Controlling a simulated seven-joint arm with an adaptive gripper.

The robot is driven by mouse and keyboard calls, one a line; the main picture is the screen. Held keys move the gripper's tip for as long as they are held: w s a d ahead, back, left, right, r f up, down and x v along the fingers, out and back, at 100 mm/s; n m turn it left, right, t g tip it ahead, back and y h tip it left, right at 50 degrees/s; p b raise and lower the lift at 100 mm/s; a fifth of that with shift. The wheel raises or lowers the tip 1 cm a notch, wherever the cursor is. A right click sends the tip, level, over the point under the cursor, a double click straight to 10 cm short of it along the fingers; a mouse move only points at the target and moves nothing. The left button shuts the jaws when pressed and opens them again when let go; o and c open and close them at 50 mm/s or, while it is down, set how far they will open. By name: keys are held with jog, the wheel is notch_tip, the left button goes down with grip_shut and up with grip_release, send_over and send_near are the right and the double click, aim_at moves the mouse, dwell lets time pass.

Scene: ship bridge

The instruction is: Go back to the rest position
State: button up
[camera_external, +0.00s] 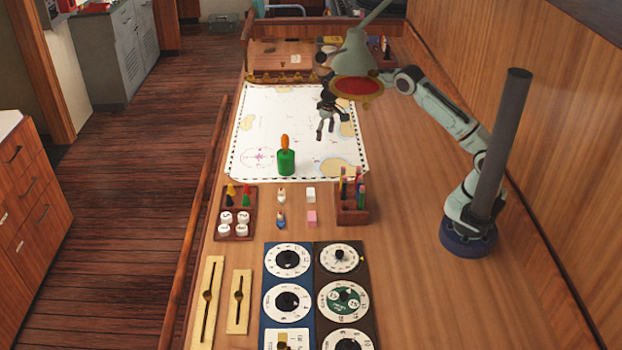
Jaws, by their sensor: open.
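My gripper (325,126) hangs over the right part of the white chart (262,110), fingers pointing down and apart, with nothing between them. My arm reaches from its base at the right of the desk, out to the left. A lamp with a red underside (357,88) hides part of the arm near the wrist. A green bottle-like thing with an orange top (286,161) stands upright on the near edge of the chart, to the left of and nearer than my gripper.
A wooden tray (238,238) with pieces, small blocks (311,218) and a pen holder (352,217) stand in front of the chart. Dial panels (289,263) and brass sliders (207,300) lie nearer. A dark post (501,140) rises beside my arm. The desk's right front is clear.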

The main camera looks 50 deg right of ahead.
jog(key=s+d+r+g+y, duration=0.1)
jog(key=s+d+r, duration=0.1)
jog(key=s+r, duration=0.65)
jog(key=s+d+r+g, duration=0.1)
jog(key=s+r, duration=0.4)
jog(key=s, duration=0.7)
jog(key=s+a+f, duration=0.1)
jog(key=s, duration=1.9)
jog(key=shift+s, duration=0.15)
